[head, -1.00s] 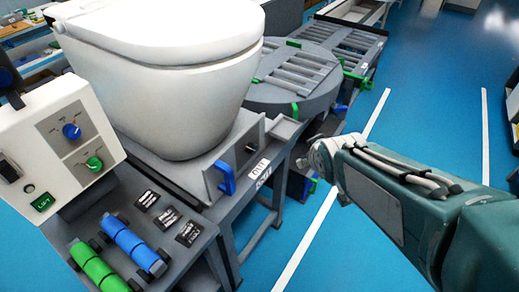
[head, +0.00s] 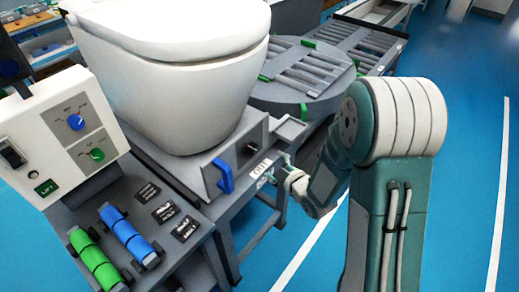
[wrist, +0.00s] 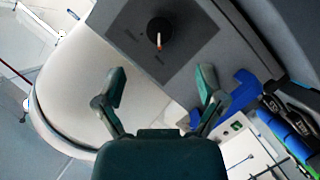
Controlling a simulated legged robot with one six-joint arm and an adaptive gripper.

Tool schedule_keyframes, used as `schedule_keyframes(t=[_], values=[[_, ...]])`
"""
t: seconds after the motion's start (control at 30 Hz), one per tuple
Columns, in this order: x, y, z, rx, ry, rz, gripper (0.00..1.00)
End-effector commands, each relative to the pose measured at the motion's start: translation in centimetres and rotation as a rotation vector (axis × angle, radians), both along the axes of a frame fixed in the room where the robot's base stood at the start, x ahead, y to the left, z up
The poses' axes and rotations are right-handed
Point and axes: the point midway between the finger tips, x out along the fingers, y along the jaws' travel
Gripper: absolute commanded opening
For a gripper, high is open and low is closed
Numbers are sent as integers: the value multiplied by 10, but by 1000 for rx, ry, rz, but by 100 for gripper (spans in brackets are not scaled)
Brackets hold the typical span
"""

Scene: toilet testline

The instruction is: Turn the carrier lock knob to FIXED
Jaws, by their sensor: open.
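The carrier lock knob (wrist: 160,31) is a black round knob with a pale, orange-tipped pointer on a dark grey plate. In the wrist view it is at the top middle, with its pointer toward the bottom of the picture. The labels around it are too small to read. In the head view the knob (head: 252,149) is a small dark spot on the carrier's end face, right of the blue handle (head: 225,176). My gripper (wrist: 161,88) is open and empty, its fingers apart and not touching the knob. In the head view my gripper (head: 283,170) is beside the carrier's end.
A white toilet (head: 175,75) stands on the carrier. The blue handle (wrist: 236,97) is close to one finger in the wrist view. A control panel (head: 65,135) with blue and green knobs stands at left. Blue floor lies open at right.

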Motion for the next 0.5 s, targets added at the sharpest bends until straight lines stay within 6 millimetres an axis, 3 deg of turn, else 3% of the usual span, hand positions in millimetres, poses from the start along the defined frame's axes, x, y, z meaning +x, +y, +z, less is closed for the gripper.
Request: schedule_keyframes(t=[0.5], values=[[69,42,-22,2,-1,0,89]])
